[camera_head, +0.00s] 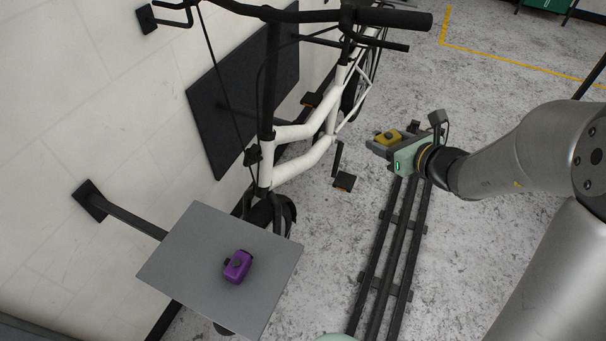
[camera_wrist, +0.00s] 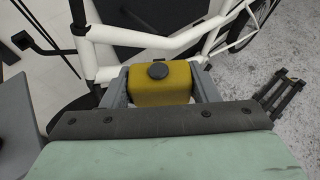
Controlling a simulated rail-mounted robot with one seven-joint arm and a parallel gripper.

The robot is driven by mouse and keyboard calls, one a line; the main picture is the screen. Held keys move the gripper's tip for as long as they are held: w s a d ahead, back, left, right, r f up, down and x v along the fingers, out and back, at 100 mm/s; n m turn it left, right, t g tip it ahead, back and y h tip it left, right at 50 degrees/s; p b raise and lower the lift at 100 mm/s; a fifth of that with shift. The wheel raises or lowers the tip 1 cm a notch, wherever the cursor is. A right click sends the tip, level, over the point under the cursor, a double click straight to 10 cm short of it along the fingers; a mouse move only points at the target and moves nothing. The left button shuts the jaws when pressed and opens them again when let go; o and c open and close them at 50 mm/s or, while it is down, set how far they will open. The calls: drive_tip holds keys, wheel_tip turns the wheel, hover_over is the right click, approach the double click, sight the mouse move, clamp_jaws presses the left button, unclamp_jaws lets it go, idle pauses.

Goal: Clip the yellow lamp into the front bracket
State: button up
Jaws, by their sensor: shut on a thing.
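The yellow lamp (camera_head: 388,136) is held between the fingers of my gripper (camera_head: 381,143), above the floor to the right of the white bike (camera_head: 300,150). In the wrist view the yellow lamp (camera_wrist: 160,84) sits between the two grey fingers of my gripper (camera_wrist: 161,82), with a round dark knob on its upper face. The bike's white frame (camera_wrist: 150,38) lies beyond it in that view. A small black block (camera_head: 253,155) shows on the bike's front tube; I cannot tell whether it is the front bracket.
A grey shelf plate (camera_head: 185,255) on a wall arm carries a purple lamp (camera_head: 238,267). A black panel (camera_head: 215,125) is on the wall behind the bike. Handlebars (camera_head: 390,18) reach out above. Dark rails (camera_head: 375,290) run along the floor.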

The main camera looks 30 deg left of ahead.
drive_tip(key=s+a+f+n+g+y+b, duration=0.1)
drive_tip(key=s+a+n+g+b, duration=0.1)
drive_tip(key=s+a, duration=0.4)
drive_tip(key=s+a+f+n+g+y+b, duration=0.1)
drive_tip(key=s+a+n+g, duration=0.4)
drive_tip(key=a, duration=0.9)
drive_tip(key=shift+s+a+g+b, duration=0.2)
drive_tip(key=shift+s+g+b, duration=0.4)
drive_tip(key=shift+s+b, duration=0.5)
drive_tip(key=shift+s+a, duration=0.25)
drive_tip(key=shift+a, duration=0.55)
drive_tip(key=o, duration=1.1)
drive_tip(key=shift+r, duration=0.1)
drive_tip(key=s+v, duration=0.1)
drive_tip(key=v, duration=1.6)
drive_tip(key=shift+w+d+b, duration=0.25)
drive_tip(key=shift+w+b, duration=0.2)
